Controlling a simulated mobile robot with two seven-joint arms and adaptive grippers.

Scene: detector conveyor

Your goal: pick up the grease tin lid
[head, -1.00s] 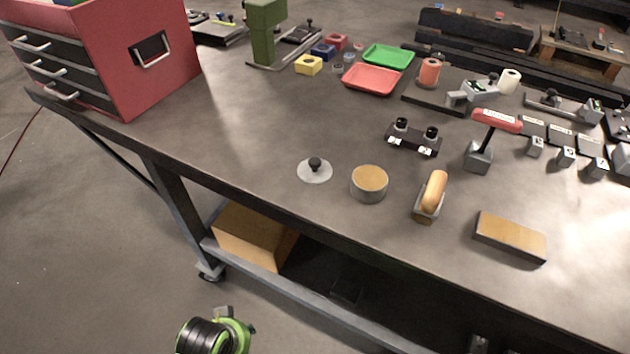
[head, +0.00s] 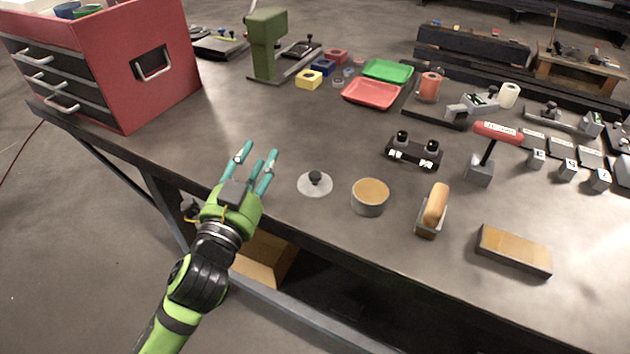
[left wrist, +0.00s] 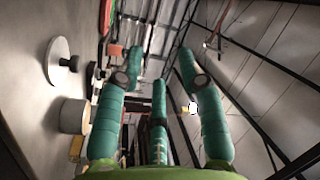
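The grease tin lid (head: 315,186) is a flat pale grey disc with a dark knob on top, lying on the workbench (head: 280,130). It also shows at the left of the left wrist view (left wrist: 62,62). The round grease tin (head: 369,197), with a tan top, stands just right of the lid; it shows in the left wrist view (left wrist: 74,115). My left gripper (head: 256,165) has three teal fingers spread open and empty. It is over the bench's front edge, to the left of the lid and apart from it. My right gripper is not in view.
A wooden-handled tool (head: 435,207) and a tan-topped block (head: 513,250) lie right of the tin. A dark fixture with two knobs (head: 414,151) stands behind. A red drawer cabinet (head: 150,60) stands at the left. The bench behind the lid is clear.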

